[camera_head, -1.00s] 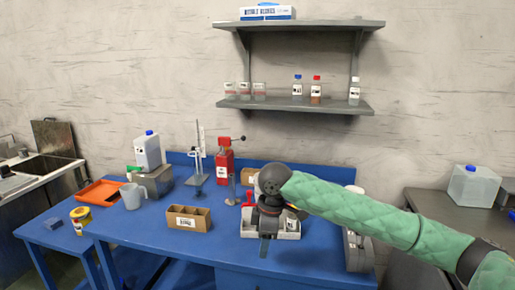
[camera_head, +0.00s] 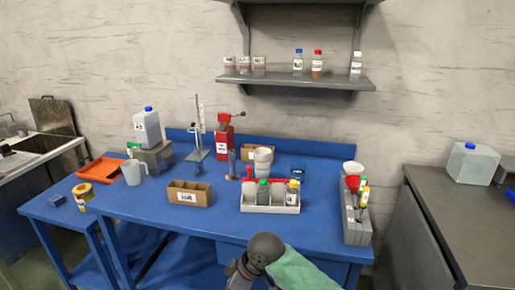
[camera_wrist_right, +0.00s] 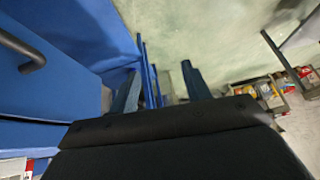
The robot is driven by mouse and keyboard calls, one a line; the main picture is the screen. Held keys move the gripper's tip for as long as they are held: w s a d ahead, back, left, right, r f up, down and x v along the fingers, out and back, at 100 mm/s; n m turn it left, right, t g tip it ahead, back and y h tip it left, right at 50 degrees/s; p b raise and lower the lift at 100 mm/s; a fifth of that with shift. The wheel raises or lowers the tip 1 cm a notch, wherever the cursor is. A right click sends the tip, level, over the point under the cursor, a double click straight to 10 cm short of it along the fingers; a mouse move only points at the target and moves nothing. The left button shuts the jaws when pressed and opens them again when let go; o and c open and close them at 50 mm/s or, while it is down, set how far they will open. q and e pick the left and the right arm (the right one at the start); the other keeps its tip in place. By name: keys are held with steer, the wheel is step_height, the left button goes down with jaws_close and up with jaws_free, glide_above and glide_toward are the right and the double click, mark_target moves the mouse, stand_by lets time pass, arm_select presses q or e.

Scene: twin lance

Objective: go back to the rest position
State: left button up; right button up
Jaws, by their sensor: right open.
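My right arm, in a green sleeve (camera_head: 300,272), comes in at the bottom edge of the head view, in front of the blue bench. Its dark wrist is in view, but the fingers are cut off or hidden there. In the right wrist view my right gripper (camera_wrist_right: 162,90) shows two dark fingers apart with nothing between them. The gripper is in front of and below the bench top, beside blue bench panels. My left gripper is not in view.
The blue bench (camera_head: 225,215) holds a white tray (camera_head: 262,208) with bottles, a cardboard box (camera_head: 188,193), a red device (camera_head: 224,138), a pitcher (camera_head: 133,173) and a grey rack (camera_head: 352,222) at its right end. A shelf (camera_head: 300,80) hangs above. The floor shows between bench and right counter (camera_head: 435,215).

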steer(key=s+d+f+m+t+h, duration=0.1)
steer(key=s+d+f+m, duration=0.4)
steer(key=s, duration=0.3)
steer(key=s+d+f+m+t+h, duration=0.1)
steer(key=s+d+f+m, duration=0.2)
steer(key=s+d+f, duration=0.4)
steer(key=s+d+f+m+t+h, duration=0.1)
steer(key=s+d+f+m, duration=0.3)
steer(key=s+f, duration=0.4)
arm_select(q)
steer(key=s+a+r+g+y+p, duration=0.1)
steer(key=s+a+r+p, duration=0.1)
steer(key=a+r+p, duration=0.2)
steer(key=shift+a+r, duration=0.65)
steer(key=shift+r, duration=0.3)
arm_select(e)
steer(key=s+d+r+g+h, duration=0.1)
steer(key=s+d+r, duration=0.2)
steer(key=d+r, duration=0.2)
steer(key=shift+s+d+r+g, duration=0.2)
steer(key=shift+r+g, duration=0.1)
steer(key=shift+r, duration=0.65)
